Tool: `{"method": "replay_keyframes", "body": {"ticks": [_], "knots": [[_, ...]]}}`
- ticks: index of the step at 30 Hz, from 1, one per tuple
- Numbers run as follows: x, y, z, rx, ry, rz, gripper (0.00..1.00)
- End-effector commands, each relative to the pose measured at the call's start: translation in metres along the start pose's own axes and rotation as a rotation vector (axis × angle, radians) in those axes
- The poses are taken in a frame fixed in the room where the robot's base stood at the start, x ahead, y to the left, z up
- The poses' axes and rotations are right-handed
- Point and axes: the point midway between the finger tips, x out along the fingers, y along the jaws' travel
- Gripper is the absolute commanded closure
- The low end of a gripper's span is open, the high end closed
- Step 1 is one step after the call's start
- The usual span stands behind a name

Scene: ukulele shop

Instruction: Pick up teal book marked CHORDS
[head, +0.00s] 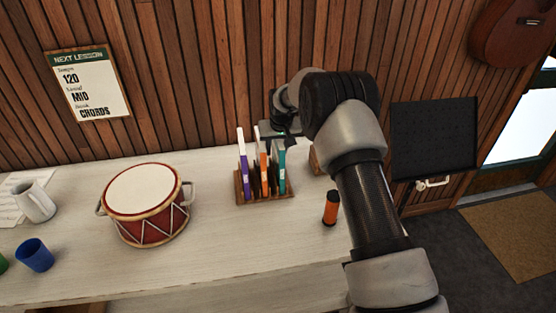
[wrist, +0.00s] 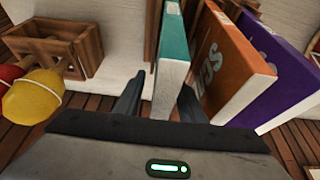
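The teal book (head: 281,167) stands upright at the right end of a row in a small wooden rack (head: 262,200) on the pale table. No CHORDS lettering is legible on it. My gripper (head: 285,137) is at the top of the row, partly hidden by my arm. In the wrist view the teal book (wrist: 174,48) lies between the two fingers of my gripper (wrist: 160,98). The fingers are apart, with a visible gap on the left side of the book. The right finger is between the teal book and the orange book (wrist: 227,62).
A purple book (head: 244,165) stands at the rack's left end. An orange bottle (head: 331,208) stands right of the rack and a red drum (head: 150,225) left. A wooden box (wrist: 55,50) with maracas (wrist: 32,98) is beside the teal book. Table in front of the rack is clear.

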Motion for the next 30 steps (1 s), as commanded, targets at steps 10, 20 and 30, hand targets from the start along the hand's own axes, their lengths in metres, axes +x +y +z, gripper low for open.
{"method": "replay_keyframes", "body": {"ticks": [10, 20, 30], "knots": [[0.0024, 0.0, 0.0012, 0.0, 0.0, 0.0, 0.63], [0.0047, 0.0, 0.0021, 0.0, 0.0, 0.0, 0.63], [0.0043, 0.0, 0.002, 0.0, 0.0, 0.0, 0.8]]}}
